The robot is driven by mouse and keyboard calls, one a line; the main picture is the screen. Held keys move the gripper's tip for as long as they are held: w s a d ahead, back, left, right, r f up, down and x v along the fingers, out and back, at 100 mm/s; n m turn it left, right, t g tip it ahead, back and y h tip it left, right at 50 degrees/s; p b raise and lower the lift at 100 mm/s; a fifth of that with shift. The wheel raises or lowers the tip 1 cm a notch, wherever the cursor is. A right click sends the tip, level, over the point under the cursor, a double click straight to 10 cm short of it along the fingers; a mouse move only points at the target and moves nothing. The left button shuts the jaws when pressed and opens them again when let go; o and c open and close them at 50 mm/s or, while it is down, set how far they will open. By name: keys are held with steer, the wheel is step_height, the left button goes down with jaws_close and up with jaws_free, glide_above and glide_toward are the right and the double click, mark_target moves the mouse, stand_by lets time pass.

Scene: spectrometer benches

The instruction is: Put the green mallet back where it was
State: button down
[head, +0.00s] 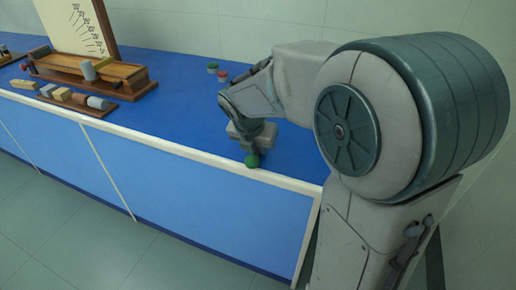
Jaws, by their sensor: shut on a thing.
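My gripper (251,148) points down over the blue bench near its front edge, at the right part of the bench top. It is shut on a small green thing, which I take to be the green mallet (252,161). Only a rounded green end shows below the jaws; the rest is hidden by the gripper. I cannot tell whether it touches the bench top.
The blue bench (180,110) has a pale front edge. Two small round pieces, one green-topped (212,67) and one red (222,77), stand behind my gripper. At left are a wooden apparatus (125,83) and a tray (105,112) of several blocks. The bench middle is clear.

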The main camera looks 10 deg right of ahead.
steer(key=shift+f, duration=0.15)
steer(key=c, duration=1.4)
jaws_free()
steer(key=shift+c, duration=0.2)
